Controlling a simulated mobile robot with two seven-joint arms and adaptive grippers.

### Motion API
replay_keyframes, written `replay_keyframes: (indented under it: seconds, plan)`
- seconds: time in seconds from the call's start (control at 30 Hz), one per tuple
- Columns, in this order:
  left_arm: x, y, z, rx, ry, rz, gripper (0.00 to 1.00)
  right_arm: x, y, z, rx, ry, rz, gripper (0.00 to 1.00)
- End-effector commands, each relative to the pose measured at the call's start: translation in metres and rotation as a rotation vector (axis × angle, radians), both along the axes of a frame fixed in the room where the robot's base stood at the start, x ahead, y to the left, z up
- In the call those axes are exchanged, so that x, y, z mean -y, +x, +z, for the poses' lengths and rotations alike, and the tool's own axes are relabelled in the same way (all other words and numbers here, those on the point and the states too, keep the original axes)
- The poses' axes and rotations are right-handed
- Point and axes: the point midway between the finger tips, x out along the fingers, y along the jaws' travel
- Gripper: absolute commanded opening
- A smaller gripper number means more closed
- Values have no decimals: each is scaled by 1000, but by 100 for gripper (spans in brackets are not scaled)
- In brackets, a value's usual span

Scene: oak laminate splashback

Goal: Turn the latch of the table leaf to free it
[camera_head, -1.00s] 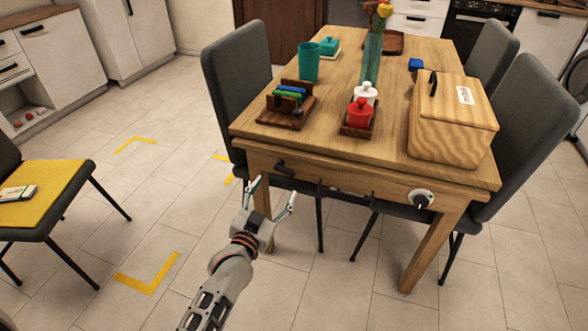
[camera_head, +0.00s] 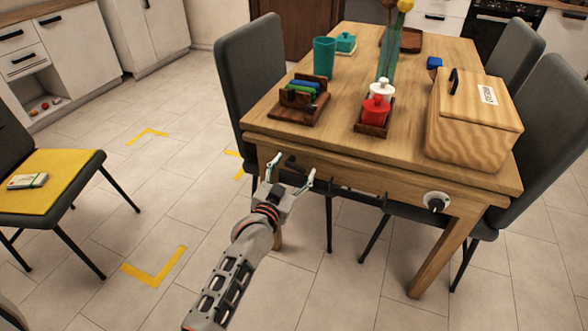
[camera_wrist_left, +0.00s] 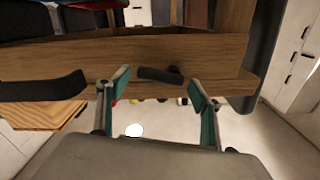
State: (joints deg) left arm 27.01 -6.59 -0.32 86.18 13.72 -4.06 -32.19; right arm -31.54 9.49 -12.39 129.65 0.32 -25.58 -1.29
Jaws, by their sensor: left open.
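The table (camera_head: 350,95) is wooden and has a dark lever-like latch (camera_head: 291,161) on the left of its front edge. In the left wrist view the latch (camera_wrist_left: 158,75) is a short black lever lying nearly level across the wood, with its round pivot at its right end. My left gripper (camera_head: 291,171) is open in front of it. In the wrist view its green-padded fingertips (camera_wrist_left: 158,88) stand on either side of the lever, and no contact is clear. My right gripper is not in view.
A white round plate with a dark knob (camera_head: 437,202) sits on the right of the table's front. A dark rail (camera_head: 355,194) runs between. A wooden box (camera_head: 470,125), red and white jars (camera_head: 376,109) and a rack (camera_head: 300,101) stand on top. Grey chairs flank the table.

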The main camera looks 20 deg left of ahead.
Motion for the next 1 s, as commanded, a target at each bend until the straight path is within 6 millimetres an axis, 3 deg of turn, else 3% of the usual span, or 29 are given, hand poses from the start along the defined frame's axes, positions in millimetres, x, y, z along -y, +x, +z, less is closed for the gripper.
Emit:
replay_keyframes:
  seconds: [0.03,0.17,0.2,0.33,0.53,0.7,0.97,1.0]
  plan:
    - [0,0,0,0,0,0,63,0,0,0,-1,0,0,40]
    - [0,0,0,0,0,0,29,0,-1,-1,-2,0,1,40]
    - [0,0,0,0,0,0,27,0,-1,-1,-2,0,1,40]
    - [0,0,1,1,-6,0,27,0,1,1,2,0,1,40]
    - [0,2,14,4,-148,-3,27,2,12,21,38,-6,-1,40]
    - [-1,1,10,-5,-252,-2,27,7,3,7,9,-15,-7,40]
    - [-1,0,6,-8,-264,-1,27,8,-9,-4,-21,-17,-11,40]
    - [-1,0,6,-8,-264,-1,51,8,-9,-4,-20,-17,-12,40]
